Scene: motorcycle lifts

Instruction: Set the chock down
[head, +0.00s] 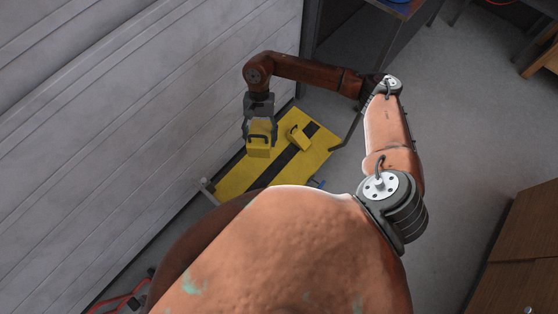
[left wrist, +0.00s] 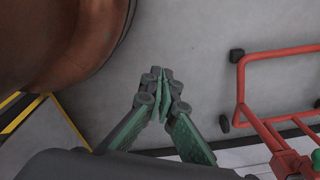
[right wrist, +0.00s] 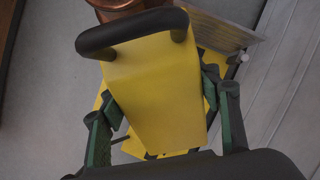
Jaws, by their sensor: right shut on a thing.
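A yellow chock (head: 259,147) with a black handle (right wrist: 135,35) is held by my right gripper (head: 258,128). In the right wrist view, the green-and-black fingers press both sides of the chock (right wrist: 157,95). It is over the left part of a yellow lift platform (head: 232,179) with a black stripe; I cannot tell if it touches the platform. A second yellow chock (head: 299,138) sits on the platform just right of the held one. My left gripper (left wrist: 164,82) is shut and empty above bare floor in the left wrist view; it is out of the head view.
A grey panelled wall (head: 150,110) runs close along the platform's left side. A red tubular frame (left wrist: 278,58) stands on the floor near my left gripper. A workbench (head: 400,8) is at the top, and a wooden cabinet (head: 520,245) is at right. Open floor lies between.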

